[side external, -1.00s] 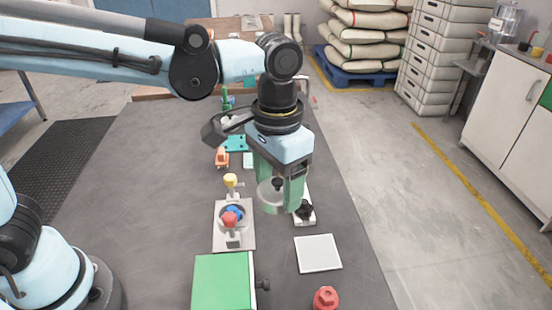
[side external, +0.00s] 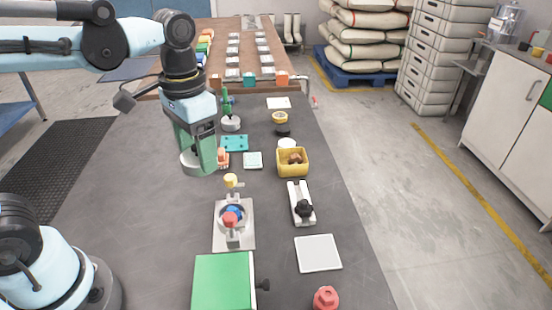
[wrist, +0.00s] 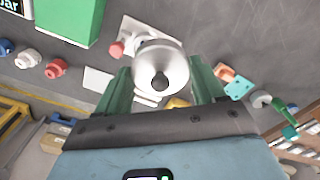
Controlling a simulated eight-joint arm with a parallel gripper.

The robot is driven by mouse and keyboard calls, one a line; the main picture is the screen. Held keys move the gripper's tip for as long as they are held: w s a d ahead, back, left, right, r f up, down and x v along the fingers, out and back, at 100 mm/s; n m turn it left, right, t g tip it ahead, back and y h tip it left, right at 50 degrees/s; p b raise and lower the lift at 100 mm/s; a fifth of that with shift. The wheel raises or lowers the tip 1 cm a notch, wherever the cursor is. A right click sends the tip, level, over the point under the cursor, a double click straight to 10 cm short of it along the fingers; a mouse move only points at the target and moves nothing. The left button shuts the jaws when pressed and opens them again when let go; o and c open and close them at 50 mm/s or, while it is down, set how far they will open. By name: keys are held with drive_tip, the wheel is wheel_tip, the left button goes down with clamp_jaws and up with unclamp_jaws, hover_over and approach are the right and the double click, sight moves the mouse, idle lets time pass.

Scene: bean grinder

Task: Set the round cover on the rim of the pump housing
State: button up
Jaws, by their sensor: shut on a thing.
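My gripper (side external: 198,160) is shut on the round cover (side external: 190,167), a pale grey disc. In the wrist view the cover (wrist: 158,55) sits between the two green fingers, its dark knob facing the camera. In the wrist view the cover hides much of the housing.
A green box (side external: 223,282) stands in front of the housing. To the right are a black-knobbed fixture (side external: 301,203), a white square pad (side external: 318,253) and a yellow bin (side external: 292,162). The table's left side is clear.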

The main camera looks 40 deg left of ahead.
drive_tip(key=s+d+f+m, duration=0.3)
drive_tip(key=s+d+f, duration=0.1)
drive_tip(key=s, duration=0.4)
drive_tip(key=m, duration=0.1)
hover_over(177, 278)
wheel_tip(177, 278, down, 4)
drive_tip(key=shift+f, duration=3.8)
drive_tip(key=shift+f, duration=0.1)
drive_tip(key=o, duration=1.1)
